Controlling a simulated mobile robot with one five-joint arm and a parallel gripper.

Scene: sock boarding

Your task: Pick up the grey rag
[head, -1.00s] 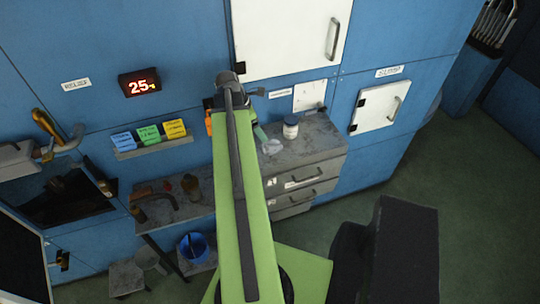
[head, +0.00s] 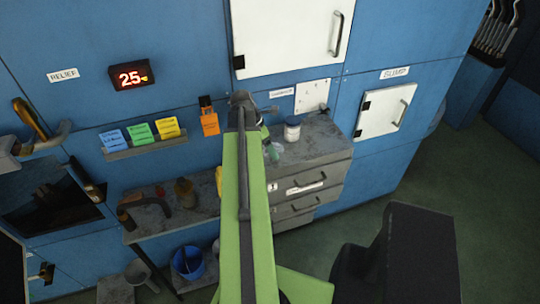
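I cannot make out a grey rag for certain in the head view. My green arm runs up the middle of the picture and hides part of the bench and the wall behind it. My gripper (head: 243,98) is at the far end of the arm, in front of the blue wall and to the left of the grey drawer cabinet (head: 325,150). It is small and seen from behind, so its fingers and anything between them cannot be told.
A white-lidded jar (head: 292,129) and a small clear item (head: 273,151) stand on the drawer cabinet. A low bench (head: 205,205) holds a bottle (head: 185,191) and a dark curved tool (head: 157,201). A blue bucket (head: 187,261) is below.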

